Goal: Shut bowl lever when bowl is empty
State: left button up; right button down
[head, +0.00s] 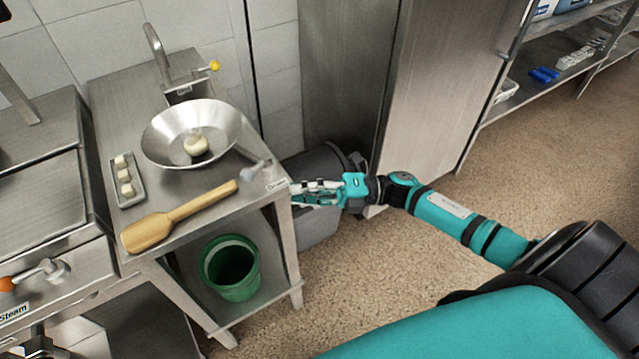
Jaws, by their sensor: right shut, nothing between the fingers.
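A wide metal bowl (165,128) sits on the steel table, with a pale rounded lump (195,145) in it. A lever with a yellow knob (214,66) stands behind the bowl beside a bent tap (157,52). Another lever with a pale grey knob (248,174) is at the table's front right corner. I cannot tell which lever belongs to the bowl. My right gripper (297,192) is shut and empty, just right of that corner, its fingers pointing left toward the grey-knobbed lever. My left gripper is not in view.
On the steel table (215,200) lie a wooden paddle (150,231) and a small tray (135,200) with pale pieces. A green bucket (230,280) stands on the shelf below. A grey bin (318,225) is behind my right gripper. An orange-knobbed lever (40,274) is at left.

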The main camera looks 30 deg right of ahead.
aim_at(249, 180)
jog(key=x, duration=0.2)
jog(key=p+x, duration=0.1)
jog(key=x, duration=0.1)
jog(key=shift+d+r, duration=0.1)
jog(key=shift+r, duration=0.15)
jog(key=shift+w+a+r, duration=0.1)
jog(key=shift+w+a, duration=0.1)
jog(key=shift+w, duration=0.4)
jog(key=shift+w+a+r, duration=0.1)
jog(key=shift+w+a, duration=0.1)
jog(key=shift+w, duration=0.4)
jog(key=shift+w+a+f, duration=0.1)
jog(key=shift+w+a, duration=0.1)
jog(key=shift+w, duration=0.4)
jog(key=shift+p, duration=0.35)
